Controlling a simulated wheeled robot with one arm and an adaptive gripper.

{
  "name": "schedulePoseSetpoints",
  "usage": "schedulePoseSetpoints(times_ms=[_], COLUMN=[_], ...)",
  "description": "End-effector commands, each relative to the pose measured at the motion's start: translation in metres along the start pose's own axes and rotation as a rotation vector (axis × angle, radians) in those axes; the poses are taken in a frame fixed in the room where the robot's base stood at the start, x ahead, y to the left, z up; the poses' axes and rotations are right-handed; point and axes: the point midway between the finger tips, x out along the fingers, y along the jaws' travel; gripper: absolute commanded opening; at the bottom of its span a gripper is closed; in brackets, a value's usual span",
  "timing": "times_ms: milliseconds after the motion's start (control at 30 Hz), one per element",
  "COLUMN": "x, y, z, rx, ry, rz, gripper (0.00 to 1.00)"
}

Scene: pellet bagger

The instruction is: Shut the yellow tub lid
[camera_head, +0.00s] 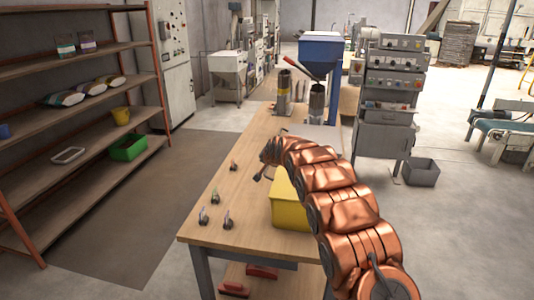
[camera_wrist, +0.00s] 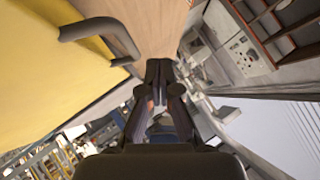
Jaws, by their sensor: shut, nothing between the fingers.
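The yellow tub (camera_head: 290,208) stands on the wooden table, and my arm hides its right side and part of its top. In the wrist view a large yellow surface (camera_wrist: 45,85) fills the left, with a dark bent handle (camera_wrist: 112,35) at its upper edge. I cannot tell whether this surface is the lid or a wall, or how far the lid is open. My gripper (camera_wrist: 160,70) is shut and empty, with its fingertips to the right of the handle and apart from it. In the head view my gripper (camera_head: 261,174) is at the tub's far left side, small and partly hidden.
Several small items (camera_head: 215,207) stand on the left of the table (camera_head: 240,150). Dark cylinders (camera_head: 283,92) and a blue hopper (camera_head: 320,52) stand at its far end. A shelf rack (camera_head: 85,70) is at left, a grey control cabinet (camera_head: 390,95) at right. The table's middle left is mostly clear.

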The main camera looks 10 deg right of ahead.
Motion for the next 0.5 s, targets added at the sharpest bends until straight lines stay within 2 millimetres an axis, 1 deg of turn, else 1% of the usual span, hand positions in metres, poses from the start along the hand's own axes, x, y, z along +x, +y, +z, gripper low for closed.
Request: schedulePoseSetpoints(times_ms=[200,500], x=[0.013,0.020], y=[0.008,0.013], z=[0.014,0.020], rx=[0.000,0.001], ry=[-0.004,-0.001], rz=[0.002,0.000], gripper=[0.00,0.00])
